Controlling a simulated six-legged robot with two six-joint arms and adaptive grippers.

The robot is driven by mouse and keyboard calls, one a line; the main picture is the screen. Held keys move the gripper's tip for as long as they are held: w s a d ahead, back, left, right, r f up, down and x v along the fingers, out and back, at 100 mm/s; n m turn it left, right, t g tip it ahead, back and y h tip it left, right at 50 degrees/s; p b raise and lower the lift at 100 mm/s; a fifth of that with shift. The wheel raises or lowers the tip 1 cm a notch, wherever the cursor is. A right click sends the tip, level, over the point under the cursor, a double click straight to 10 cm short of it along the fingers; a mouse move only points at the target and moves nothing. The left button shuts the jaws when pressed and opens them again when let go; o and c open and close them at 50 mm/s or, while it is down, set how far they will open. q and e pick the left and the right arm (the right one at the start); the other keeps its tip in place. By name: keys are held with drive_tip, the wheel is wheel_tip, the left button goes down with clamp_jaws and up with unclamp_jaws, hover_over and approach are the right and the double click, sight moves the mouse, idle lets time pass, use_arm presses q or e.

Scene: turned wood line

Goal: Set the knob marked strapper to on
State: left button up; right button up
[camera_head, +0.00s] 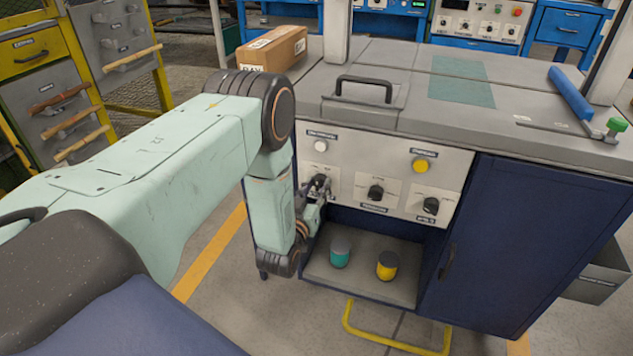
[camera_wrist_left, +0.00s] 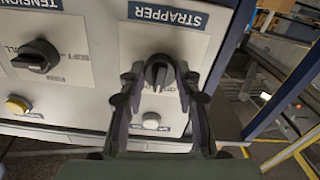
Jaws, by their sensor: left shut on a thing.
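The strapper knob (camera_wrist_left: 158,75) is a black dial on a pale plate, with a blue label reading STRAPPER (camera_wrist_left: 168,15) beside it in the left wrist view. My left gripper (camera_wrist_left: 157,80) has its fingers on both sides of the knob and is shut on it. The knob's bar looks roughly upright in that view; its position marks are too covered to read. In the head view my left gripper (camera_head: 319,187) is at the leftmost knob of the cabinet's front panel (camera_head: 345,190), and mostly hides that knob. My right gripper is not in view.
Two other black knobs, a middle one (camera_head: 376,192) and a right one (camera_head: 431,205), share the panel. A white button (camera_head: 320,146) and a yellow button (camera_head: 421,165) sit above. A teal-sided can (camera_head: 340,255) and a yellow-sided can (camera_head: 387,266) stand on the shelf below.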

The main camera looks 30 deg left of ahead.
use_arm(q)
drive_tip(key=m+p, duration=0.2)
drive_tip(key=m, duration=0.3)
drive_tip(key=shift+m+p, duration=0.3)
idle(0.4)
drive_tip(key=o, duration=1.2)
drive_tip(key=shift+c, duration=0.2)
drive_tip(key=shift+s, duration=0.1)
drive_tip(key=v, duration=1.1)
drive_tip(key=shift+s+d, duration=0.2)
drive_tip(key=shift+s, duration=0.2)
drive_tip(key=shift+f, duration=0.1)
